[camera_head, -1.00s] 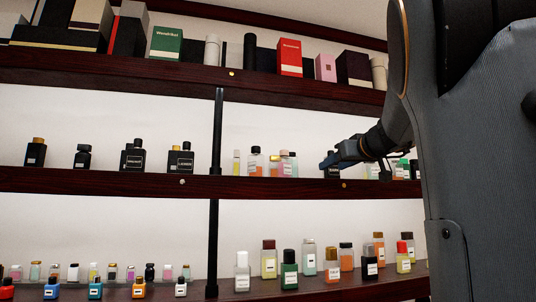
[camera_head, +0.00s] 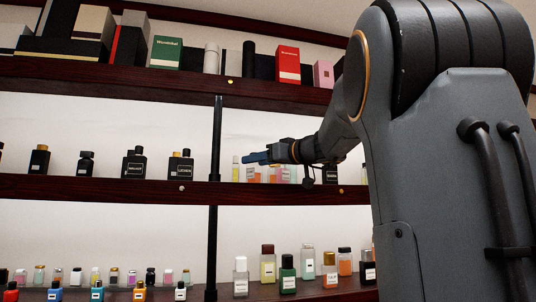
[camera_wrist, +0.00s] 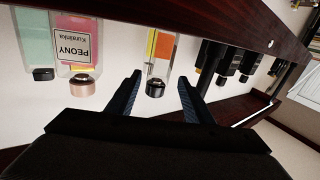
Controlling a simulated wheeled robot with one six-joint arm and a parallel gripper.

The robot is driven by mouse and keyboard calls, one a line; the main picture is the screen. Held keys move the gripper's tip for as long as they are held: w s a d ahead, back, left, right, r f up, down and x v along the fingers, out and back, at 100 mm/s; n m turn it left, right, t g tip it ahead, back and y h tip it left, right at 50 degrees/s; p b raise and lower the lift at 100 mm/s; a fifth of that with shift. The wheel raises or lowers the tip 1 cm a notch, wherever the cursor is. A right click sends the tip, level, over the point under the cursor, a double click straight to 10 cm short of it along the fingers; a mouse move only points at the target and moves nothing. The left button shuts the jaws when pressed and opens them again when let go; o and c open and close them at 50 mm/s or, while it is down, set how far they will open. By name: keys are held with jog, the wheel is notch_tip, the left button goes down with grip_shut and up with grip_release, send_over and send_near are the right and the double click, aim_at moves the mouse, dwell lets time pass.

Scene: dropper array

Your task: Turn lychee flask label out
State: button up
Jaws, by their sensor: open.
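In the wrist view, which is upside down, a clear flask with orange and yellow parts and a black cap (camera_wrist: 161,52) appears between the fingertips of my gripper (camera_wrist: 160,92). I cannot read a lychee label on any flask. A pink flask labelled PEONY (camera_wrist: 78,45) stands to its left in that picture, with a teal flask (camera_wrist: 36,40) beyond. In the head view my gripper (camera_head: 256,157) is in front of the middle shelf, partly hiding the flasks there. A slim yellowish flask (camera_head: 236,171) shows just left of it. My gripper is open, with no visible grip on anything.
Black flasks (camera_head: 134,165) stand on the middle shelf left of a dark post (camera_head: 216,140). Boxes (camera_head: 287,64) line the top shelf. The bottom shelf holds several flasks, one dark green (camera_head: 288,275). The wall behind is bare.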

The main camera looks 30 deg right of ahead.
jog(key=shift+p+x, duration=0.35)
jog(key=shift+x, duration=0.8)
grip_shut()
jog(key=shift+d+f+n+g+y+b, duration=0.15)
jog(key=shift+n+g+y+b, duration=0.35)
jog(key=shift+y, duration=0.5)
jog(key=n+g+y, duration=0.1)
jog(key=n+y, duration=0.1)
jog(key=y, duration=0.1)
jog(key=shift+s+r+n+g+y+p, duration=0.1)
jog(key=shift+r+n+g+y+p, duration=0.2)
jog(key=shift+n+g+y, duration=0.45)
